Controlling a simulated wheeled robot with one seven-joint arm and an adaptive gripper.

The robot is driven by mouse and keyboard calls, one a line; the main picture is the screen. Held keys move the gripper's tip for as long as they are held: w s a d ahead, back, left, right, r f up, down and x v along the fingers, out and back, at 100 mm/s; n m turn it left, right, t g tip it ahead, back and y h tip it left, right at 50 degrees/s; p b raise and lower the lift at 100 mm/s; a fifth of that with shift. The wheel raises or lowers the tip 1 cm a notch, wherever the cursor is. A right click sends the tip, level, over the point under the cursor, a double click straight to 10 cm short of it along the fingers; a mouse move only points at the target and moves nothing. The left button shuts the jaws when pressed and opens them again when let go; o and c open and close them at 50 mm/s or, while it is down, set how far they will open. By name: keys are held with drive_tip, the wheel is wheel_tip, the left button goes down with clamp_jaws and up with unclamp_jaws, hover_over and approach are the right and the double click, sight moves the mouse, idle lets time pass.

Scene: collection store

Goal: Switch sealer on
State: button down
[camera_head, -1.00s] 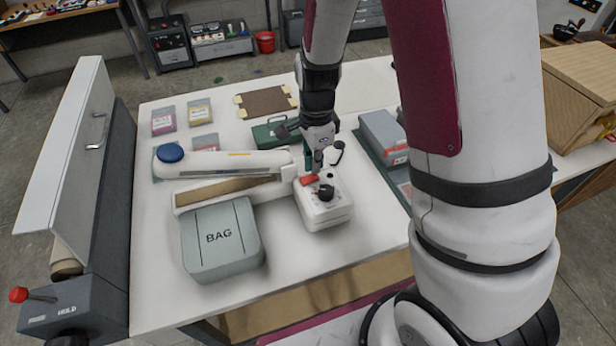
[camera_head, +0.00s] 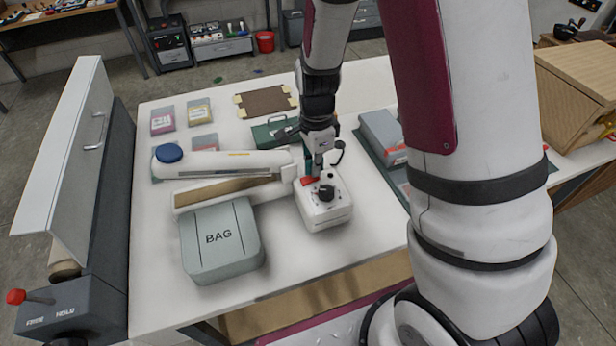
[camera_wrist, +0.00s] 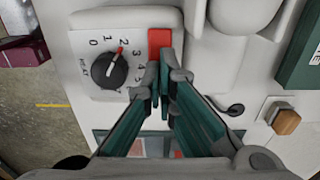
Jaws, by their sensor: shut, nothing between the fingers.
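The sealer (camera_head: 232,165) lies on the white table, a long white arm with a blue round knob, above a brown strip. Its white control box (camera_head: 328,213) is at the right end, with a black dial (camera_head: 326,192) and a red switch (camera_head: 308,181). In the wrist view the dial (camera_wrist: 110,69) has its red mark near 2, and the red switch (camera_wrist: 159,42) sits beside it. My gripper (camera_head: 316,176) is shut and empty, its fingertips (camera_wrist: 163,72) at the near edge of the red switch. I cannot tell whether they touch it.
A grey BAG box (camera_head: 220,240) stands in front of the sealer. A green case (camera_head: 272,133) lies behind it, and grey boxes (camera_head: 383,138) stand to the right. A large hinged press (camera_head: 85,180) stands at the left edge. The table's front right is clear.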

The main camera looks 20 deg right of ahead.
drive_tip(key=shift+f, duration=0.6)
idle(0.3)
drive_tip(key=shift+r+p, duration=1.45)
drive_tip(key=shift+r, duration=2.15)
drive_tip(key=s+r+n+t+b, duration=0.1)
drive_tip(key=s+r+n, duration=0.15)
drive_tip(key=r, duration=0.25)
drive_tip(key=s+r+n+t+y, duration=0.1)
drive_tip(key=s+r+n, duration=0.1)
drive_tip(key=r+n, duration=0.3)
drive_tip(key=s+r+n+t+b, duration=0.1)
drive_tip(key=s+r+n, duration=0.1)
drive_tip(key=r, duration=0.4)
drive_tip(key=s+r+n+t, duration=0.1)
drive_tip(key=s+r+n, duration=0.2)
drive_tip(key=s+n, duration=0.1)
drive_tip(key=s+r+n+t+h+b, duration=0.1)
drive_tip(key=s+r+n, duration=0.2)
drive_tip(key=s, duration=0.4)
drive_tip(key=shift+s+n+t, duration=0.3)
drive_tip(key=shift+n, duration=0.45)
